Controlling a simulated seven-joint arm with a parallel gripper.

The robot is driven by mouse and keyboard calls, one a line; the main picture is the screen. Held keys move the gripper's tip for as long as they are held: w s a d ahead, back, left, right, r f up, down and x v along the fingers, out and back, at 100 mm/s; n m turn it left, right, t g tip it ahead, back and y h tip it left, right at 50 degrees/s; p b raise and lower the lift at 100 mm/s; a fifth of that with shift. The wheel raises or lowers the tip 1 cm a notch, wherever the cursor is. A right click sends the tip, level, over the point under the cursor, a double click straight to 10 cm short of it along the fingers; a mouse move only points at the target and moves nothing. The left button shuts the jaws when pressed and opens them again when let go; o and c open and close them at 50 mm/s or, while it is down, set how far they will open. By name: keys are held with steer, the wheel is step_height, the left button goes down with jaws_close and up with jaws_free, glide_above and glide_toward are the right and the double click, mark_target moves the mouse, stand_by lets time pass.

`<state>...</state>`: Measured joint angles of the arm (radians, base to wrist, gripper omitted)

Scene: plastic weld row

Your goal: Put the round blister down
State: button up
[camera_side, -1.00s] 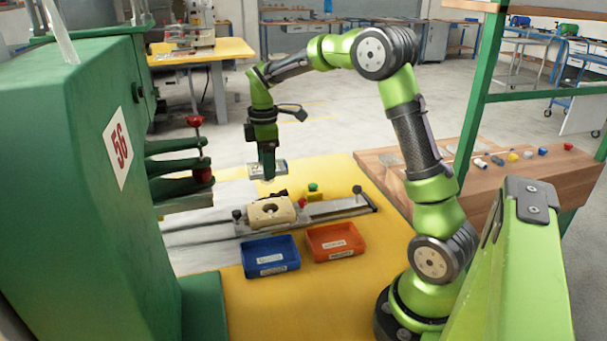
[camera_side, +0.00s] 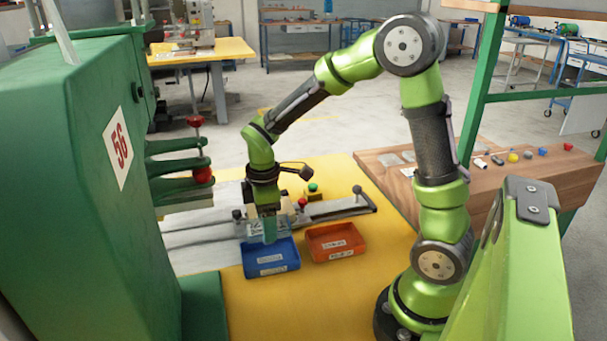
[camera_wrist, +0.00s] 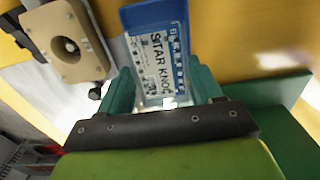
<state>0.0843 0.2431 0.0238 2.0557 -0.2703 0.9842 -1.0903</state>
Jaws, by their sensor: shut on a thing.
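The blister (camera_wrist: 158,68), a clear pack with a printed label reading like "SITAR KNOB", is held between the teal fingers of my gripper (camera_wrist: 163,88) in the wrist view. In the side view my gripper (camera_side: 266,212) points down at the blue tray (camera_side: 272,267), and the pale blister (camera_side: 269,230) hangs from it over the tray's back part. I cannot tell whether the blister touches the tray. Blue of the tray (camera_wrist: 150,15) shows behind the pack in the wrist view. The round shape of the pack's contents is not clear.
An orange tray (camera_side: 337,242) stands close to the right of the blue one. A beige holder with a round hole (camera_wrist: 68,40) is beside the blister in the wrist view. A green machine (camera_side: 80,200) stands on the left. Yellow table is bare in front of the trays.

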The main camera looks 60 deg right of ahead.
steer(key=shift+f, duration=2.9)
steer(key=shift+f, duration=0.15)
steer(key=o, duration=0.9)
steer(key=shift+c, duration=0.2)
step_height(320, 180, up, 12)
steer(key=shift+r, duration=0.1)
steer(key=s+a+r+m+t+y, duration=0.1)
steer(key=s+a+r+m+t, duration=0.1)
steer(key=s+r+m+t, duration=0.1)
steer(key=s+a+r+m+t+y, duration=0.1)
steer(key=s+a+r+m+t, duration=0.2)
steer(key=s+m, duration=0.5)
steer(key=shift+s+a+r+m+t, duration=0.3)
steer(key=shift+r+m+t, duration=0.45)
steer(key=shift+r, duration=0.65)
